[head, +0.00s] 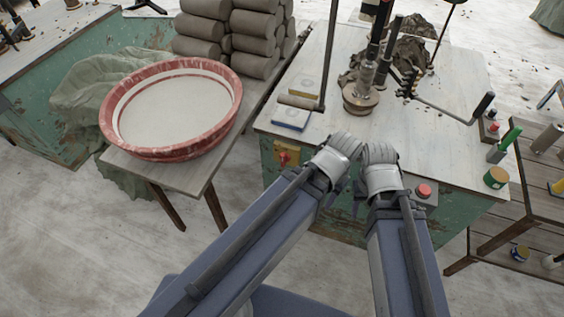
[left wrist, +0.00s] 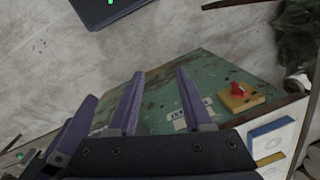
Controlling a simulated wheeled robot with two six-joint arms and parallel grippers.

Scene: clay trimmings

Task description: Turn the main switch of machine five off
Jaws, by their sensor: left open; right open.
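The main switch is a red knob on a yellow plate (head: 287,154) on the green front of the machine with a pale top, just left of my left arm's end. In the left wrist view the red knob (left wrist: 237,90) shows whole on its yellow plate, right of the fingers. My left gripper (left wrist: 158,98) is open and empty, its two fingers pointing at the green panel, apart from the switch. A white label (left wrist: 198,108) beside it is too small to read. My right gripper (head: 358,203) is open, low in front of the machine, partly hidden by my arms.
A red push button (head: 424,190) sits on the machine's front to the right. A red-rimmed basin (head: 113,135) stands at left. A wooden shelf (head: 540,190) stands at right.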

